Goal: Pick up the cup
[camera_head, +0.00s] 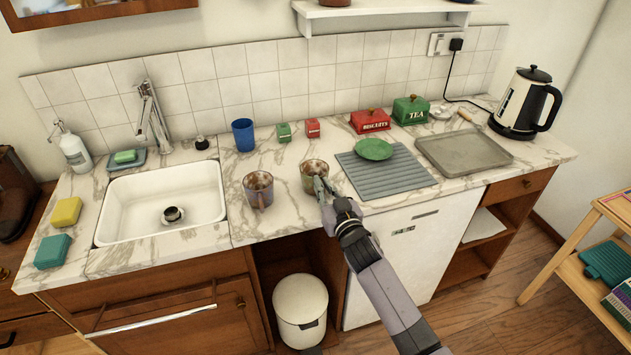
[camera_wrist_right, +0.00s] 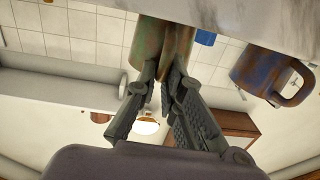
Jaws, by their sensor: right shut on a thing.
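A worn brown-green cup (camera_head: 312,172) is at the front of the marble counter, left of the grey drying mat. My right gripper (camera_head: 322,188) reaches it from the front and is shut on it. In the right wrist view the fingers (camera_wrist_right: 166,75) close on the cup (camera_wrist_right: 150,42), whose far side is hidden. I cannot tell whether its base touches the counter. A similar mug (camera_head: 258,190) stands upright to its left; its handle shows in the right wrist view (camera_wrist_right: 262,72). A plain blue cup (camera_head: 243,135) stands farther back. My left gripper is not in view.
A white sink (camera_head: 135,208) lies left. The drying mat (camera_head: 385,185), with a green plate (camera_head: 374,149), and a metal tray (camera_head: 485,152) lie right. Red (camera_head: 371,121) and green (camera_head: 410,110) tins stand behind, a kettle (camera_head: 524,103) far right. A bin (camera_head: 301,305) stands below.

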